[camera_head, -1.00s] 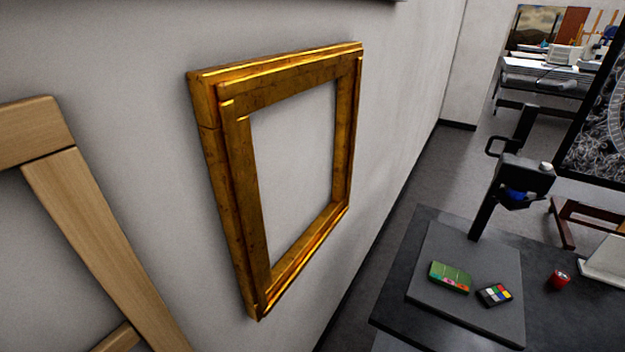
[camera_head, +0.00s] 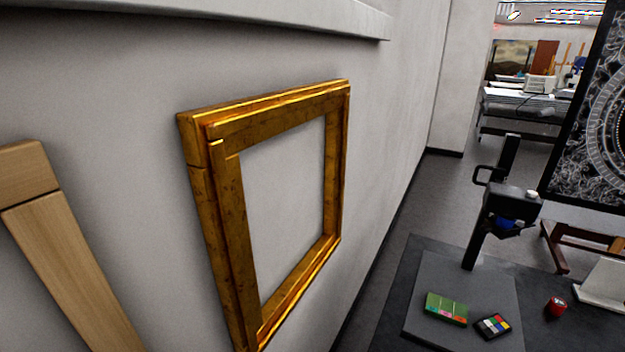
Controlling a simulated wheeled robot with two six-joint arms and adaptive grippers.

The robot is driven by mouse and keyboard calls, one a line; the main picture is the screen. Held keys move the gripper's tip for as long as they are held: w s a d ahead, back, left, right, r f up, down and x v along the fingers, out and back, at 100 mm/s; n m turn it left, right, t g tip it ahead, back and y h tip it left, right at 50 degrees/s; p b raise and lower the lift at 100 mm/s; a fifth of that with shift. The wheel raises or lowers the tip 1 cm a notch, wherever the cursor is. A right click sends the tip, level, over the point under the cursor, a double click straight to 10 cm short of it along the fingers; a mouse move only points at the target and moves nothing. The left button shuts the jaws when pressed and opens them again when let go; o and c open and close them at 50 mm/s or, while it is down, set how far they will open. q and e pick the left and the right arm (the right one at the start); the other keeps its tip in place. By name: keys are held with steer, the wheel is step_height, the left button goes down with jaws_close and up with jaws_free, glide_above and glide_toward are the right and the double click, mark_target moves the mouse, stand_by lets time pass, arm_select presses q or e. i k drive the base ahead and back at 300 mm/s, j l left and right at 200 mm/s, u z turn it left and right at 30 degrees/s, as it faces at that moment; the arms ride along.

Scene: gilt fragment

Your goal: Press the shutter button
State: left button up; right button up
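A black copy stand (camera_head: 478,235) rises from a grey baseboard on a dark table at the right. A dark camera (camera_head: 512,205) with a blue lens part facing down is mounted on its column. A small pale round knob (camera_head: 532,195) sits on top of the camera at its right; it may be the shutter button, but it is too small to be sure. Neither of my grippers is in view.
The dark table (camera_head: 395,300) carries a green card (camera_head: 446,308), a colour checker (camera_head: 493,326) and a red round item (camera_head: 556,307). A gilt frame (camera_head: 222,225) and a wooden frame (camera_head: 70,270) are at the left wall. Grey floor (camera_head: 440,190) lies behind the table.

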mark_target(530, 193)
steer(key=l+z, duration=0.15)
steer(key=z, duration=0.2)
steer(key=l+z, duration=0.1)
steer(key=z, duration=0.25)
steer(key=i+l+z, duration=0.1)
steer(key=z, duration=0.25)
